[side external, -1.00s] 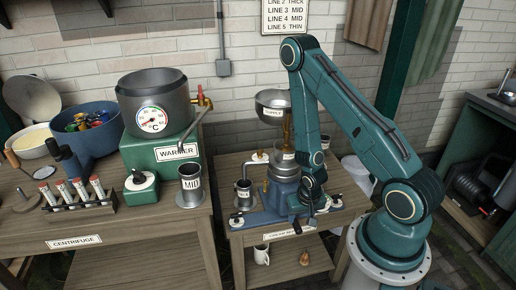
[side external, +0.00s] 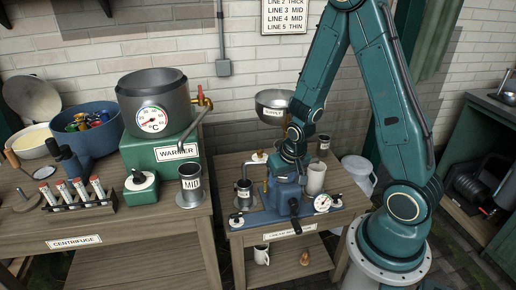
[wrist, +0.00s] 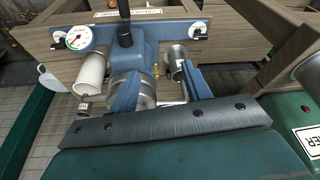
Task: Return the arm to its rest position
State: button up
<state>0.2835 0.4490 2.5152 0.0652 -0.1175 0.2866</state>
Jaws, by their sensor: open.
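My gripper (side external: 290,158) points down over the blue machine (side external: 262,215) on the middle bench, and the arm rises behind it in a tall bend. In the wrist view my gripper's two blue fingers (wrist: 162,88) stand apart with nothing clearly held between them. Part of the machine, with a round metal body, shows beyond and between the fingers. In the side view the arm hides some of the machine's upper part, and I cannot tell whether the fingers touch it.
A gauge (side external: 322,203), a pale cylinder (side external: 316,178) and a dark lever (side external: 294,208) stand close to my gripper. The SUPPLY bowl (side external: 273,104) is just behind the wrist. A MID cup (side external: 190,183) and the WARMER pot (side external: 154,98) are on the left bench.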

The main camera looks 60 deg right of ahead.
jog(key=s+a+r+n+t, duration=0.1)
jog(key=s+a+r+n, duration=0.15)
jog(key=r, duration=0.45)
jog(key=s+a+r+n+y, duration=0.1)
jog(key=a+r, duration=0.2)
jog(key=r, duration=0.4)
jog(key=s+a+r+n+t, duration=0.1)
jog(key=s+a+r, duration=0.15)
jog(key=r, duration=0.45)
jog(key=s+a+r+n, duration=0.2)
jog(key=s+r, duration=0.3)
jog(key=s, duration=0.2)
jog(key=shift+a+t+y, duration=0.3)
jog(key=shift+a, duration=0.1)
